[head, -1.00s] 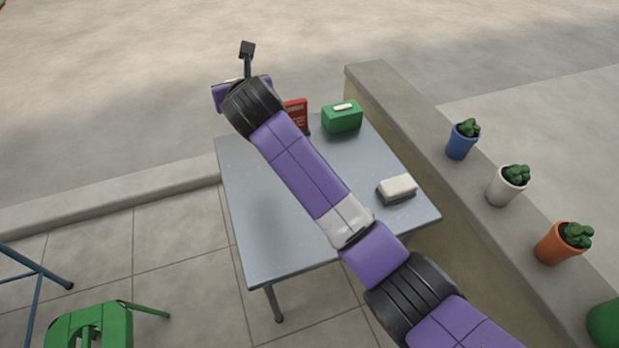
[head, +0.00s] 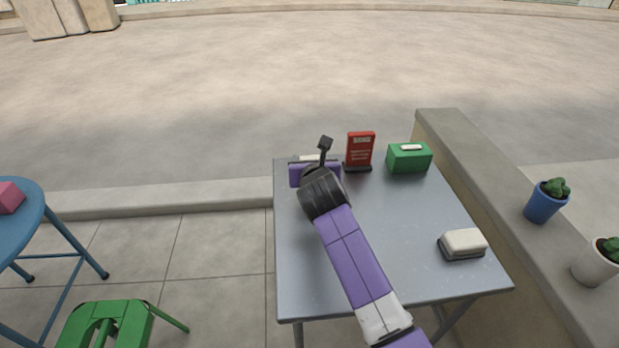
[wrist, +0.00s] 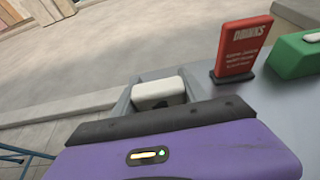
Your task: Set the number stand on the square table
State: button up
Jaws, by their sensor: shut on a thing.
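My gripper (wrist: 158,96) is shut on a small white block with rounded edges (wrist: 158,92), taken here as the number stand. Only its top and one side show between the grey fingers; no number is visible. In the head view, my gripper is at the far left corner of the square grey table (head: 390,235), and only a pale sliver of the block (head: 305,158) shows behind my purple wrist. Its underside is hidden, so I cannot tell whether it touches the tabletop.
A red drinks sign (head: 360,150) stands close right of my gripper, with a green box (head: 409,157) beyond it. A white-topped block (head: 463,243) lies near the right edge. A low wall (head: 450,180) borders the right side. The table's middle is clear.

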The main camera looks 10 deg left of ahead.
notch_tip(320, 180, down, 5)
jog(key=shift+r+b, duration=0.15)
jog(key=shift+b, duration=0.8)
jog(key=shift+r, duration=0.1)
jog(key=o, duration=1.5)
jog(key=shift+o, duration=0.2)
jog(key=shift+s+d+r+p, duration=0.1)
jog(key=shift+s+r+p, duration=0.15)
jog(key=shift+p, duration=0.1)
jog(key=p+v, duration=0.6)
jog(key=v, duration=0.5)
jog(key=shift+s, duration=0.2)
